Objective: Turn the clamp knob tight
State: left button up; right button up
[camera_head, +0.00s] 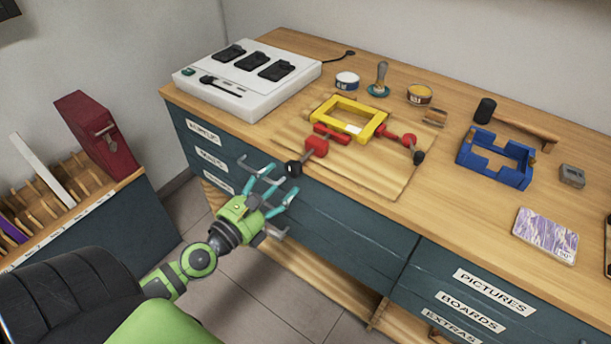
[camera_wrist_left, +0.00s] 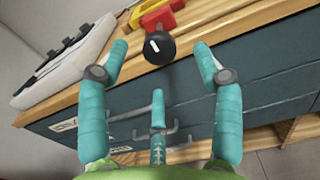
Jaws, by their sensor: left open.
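Two red clamps hold a yellow frame (camera_head: 345,106) on a wooden board on the workbench. The left red clamp (camera_head: 317,147) has a black round knob (camera_head: 293,168) that sticks out over the bench's front edge. The right red clamp (camera_head: 402,142) has a black knob (camera_head: 419,157). My left gripper (camera_head: 272,182) is open and empty, in front of the drawers, just below and left of the left clamp's knob. In the left wrist view that knob (camera_wrist_left: 159,48) lies beyond the spread teal fingers, apart from them. My right gripper is not seen.
A white charging box (camera_head: 247,80) stands at the bench's back left. Tins, a brush and a mallet (camera_head: 515,124) lie behind and right. A blue frame (camera_head: 496,158) is at the right. Drawer handles (camera_head: 262,169) project near my left gripper.

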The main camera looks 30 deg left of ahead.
aim_at(289, 170)
pick_arm(q)
jog(key=w+p, duration=0.2)
jog(key=w, duration=0.3)
jog(key=shift+w, duration=0.3)
jog(key=shift+w+f, duration=0.1)
jog(key=shift+w, duration=0.55)
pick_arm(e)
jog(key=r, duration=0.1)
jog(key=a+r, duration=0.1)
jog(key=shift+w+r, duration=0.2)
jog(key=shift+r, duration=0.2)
pick_arm(q)
jog(key=c, duration=1.2)
